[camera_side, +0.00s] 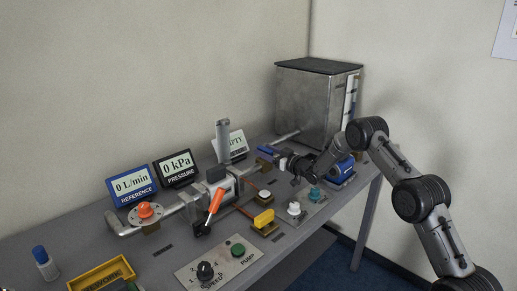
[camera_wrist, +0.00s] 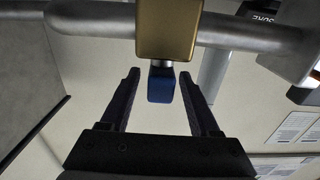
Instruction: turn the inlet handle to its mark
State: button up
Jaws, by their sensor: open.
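A blue handle (camera_wrist: 161,86) shows in the wrist view on a short stem of a brass valve block (camera_wrist: 168,28), which sits on a grey pipe (camera_wrist: 95,18). My gripper (camera_wrist: 159,75) is open, with one finger on each side of the blue handle; gaps show on both sides. In the side view my gripper (camera_side: 285,161) is at the pipe near the metal tank, beside the brass block (camera_side: 264,163) and the blue handle (camera_side: 267,151). I cannot make out a mark for the handle in either view.
A metal tank (camera_side: 312,105) stands behind the gripper. An orange handle (camera_side: 215,203) juts from the middle of the pipework, near an orange knob (camera_side: 145,210). Displays (camera_side: 131,184) stand behind the pipe. A control panel (camera_side: 218,264) and a yellow tray (camera_side: 100,274) are at the front.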

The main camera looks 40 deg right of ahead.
aim_at(259, 146)
jog(key=shift+w, duration=2.05)
jog(key=shift+c, duration=0.3)
grip_shut()
